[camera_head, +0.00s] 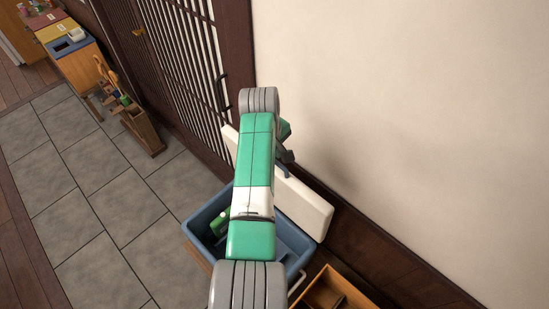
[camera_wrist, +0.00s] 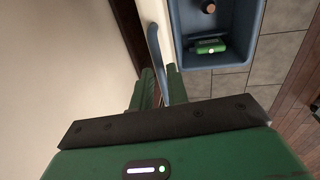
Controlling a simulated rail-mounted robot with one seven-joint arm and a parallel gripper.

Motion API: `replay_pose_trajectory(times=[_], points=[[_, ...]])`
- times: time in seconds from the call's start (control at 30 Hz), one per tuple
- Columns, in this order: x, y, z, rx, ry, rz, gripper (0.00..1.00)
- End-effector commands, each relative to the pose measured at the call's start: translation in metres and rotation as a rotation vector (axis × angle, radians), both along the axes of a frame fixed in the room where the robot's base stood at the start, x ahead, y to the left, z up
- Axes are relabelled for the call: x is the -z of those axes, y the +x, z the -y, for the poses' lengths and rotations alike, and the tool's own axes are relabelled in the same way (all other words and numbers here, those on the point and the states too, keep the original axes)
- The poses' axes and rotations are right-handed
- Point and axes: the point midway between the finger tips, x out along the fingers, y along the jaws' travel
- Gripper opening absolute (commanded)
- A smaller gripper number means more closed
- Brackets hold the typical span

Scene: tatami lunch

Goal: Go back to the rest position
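My gripper (camera_wrist: 159,82) is at the centre of the wrist view, its two green fingers close together. A blue curved handle (camera_wrist: 155,45) runs down to the fingers and seems to pass between them; I cannot tell if they grip it. In the head view my arm hides most of the gripper. The handle shows there as a small blue piece (camera_head: 286,173) beside a white lid-like panel (camera_head: 305,205), which is tilted up near the wall. A blue open box (camera_head: 205,219) stands below, partly hidden by my arm; it also shows in the wrist view (camera_wrist: 262,20).
A green item (camera_wrist: 211,46) and a brown round-topped item (camera_wrist: 208,8) lie in the blue box. The wall (camera_head: 420,110) is close on the right. A wooden crate (camera_head: 318,291) stands at the bottom, a wooden rack (camera_head: 142,128) by the lattice door. The tiled floor (camera_head: 95,205) is clear.

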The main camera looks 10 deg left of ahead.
Motion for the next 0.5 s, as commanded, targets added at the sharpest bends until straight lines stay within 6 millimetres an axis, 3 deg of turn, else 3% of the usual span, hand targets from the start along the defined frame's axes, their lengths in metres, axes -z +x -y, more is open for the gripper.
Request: replay_pose_trajectory(times=[0.2, 0.5], points=[[-0.031, -0.005, -0.004, -0.001, 0.000, -0.001, 0.16], [-0.036, -0.006, -0.004, -0.001, 0.001, -0.002, 0.16]])
